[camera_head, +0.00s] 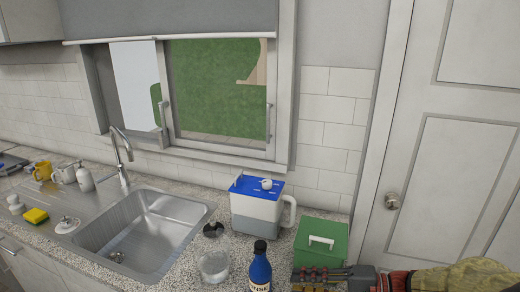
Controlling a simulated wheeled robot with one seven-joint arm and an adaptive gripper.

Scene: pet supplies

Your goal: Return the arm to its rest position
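My arm seems to enter at the lower right of the head view, with a tan-green part and a red and black part. It ends in a dark shape with bars pointing left, which I take to be my gripper (318,277). It is low over the right end of the counter, just in front of a green box (320,247) with a white handle.
The counter holds a blue-lidded white and grey container (256,212), a blue bottle (260,271), a clear glass vessel (214,265) and a small dark item (213,229). The sink (145,238) and a yellow sponge (36,215) are left. A door (450,170) stands right.

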